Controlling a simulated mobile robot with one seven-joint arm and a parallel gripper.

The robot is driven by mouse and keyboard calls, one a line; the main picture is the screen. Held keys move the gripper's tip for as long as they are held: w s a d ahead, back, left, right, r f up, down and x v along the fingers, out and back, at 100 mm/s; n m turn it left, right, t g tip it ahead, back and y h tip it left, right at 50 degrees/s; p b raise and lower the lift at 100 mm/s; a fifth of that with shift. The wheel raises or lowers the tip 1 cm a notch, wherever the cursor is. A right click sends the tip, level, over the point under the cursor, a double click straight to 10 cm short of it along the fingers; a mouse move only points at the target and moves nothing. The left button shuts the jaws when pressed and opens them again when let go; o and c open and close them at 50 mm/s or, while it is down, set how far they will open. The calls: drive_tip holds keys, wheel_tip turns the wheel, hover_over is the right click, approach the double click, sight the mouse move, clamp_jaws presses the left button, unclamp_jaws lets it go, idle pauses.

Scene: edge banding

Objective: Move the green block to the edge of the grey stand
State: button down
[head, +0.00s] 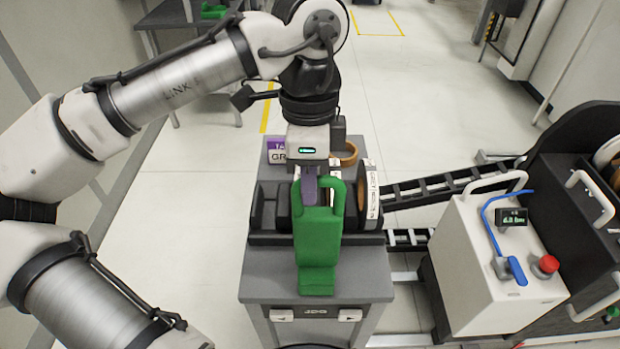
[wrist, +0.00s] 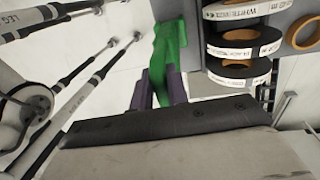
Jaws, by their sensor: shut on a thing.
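The green block (head: 317,240) has a handle-like loop at its top and stands out in the middle of the head view, in front of the dark rack on the grey stand. The grey stand (head: 270,276) shows its bare top to both sides of the block. My gripper (head: 310,184) comes down from above and is shut on the block near its top. In the wrist view the purple fingers (wrist: 160,90) lie on both sides of the green block (wrist: 172,45). Whether the block's lower end touches the stand cannot be told.
A dark rack (head: 262,238) with tape rolls (head: 369,200) sits behind the block on the stand. A purple and white label box (head: 277,150) and a tan roll (head: 347,154) stand farther back. A white machine with a red button (head: 545,264) is at right. The stand's front corners are clear.

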drive_tip(key=c, duration=1.4)
unclamp_jaws()
drive_tip(key=shift+f, duration=0.1)
drive_tip(key=shift+o, duration=0.2)
wheel_tip(320, 180, up, 12)
drive_tip(key=w, duration=0.1)
drive_tip(key=shift+w, duration=0.3)
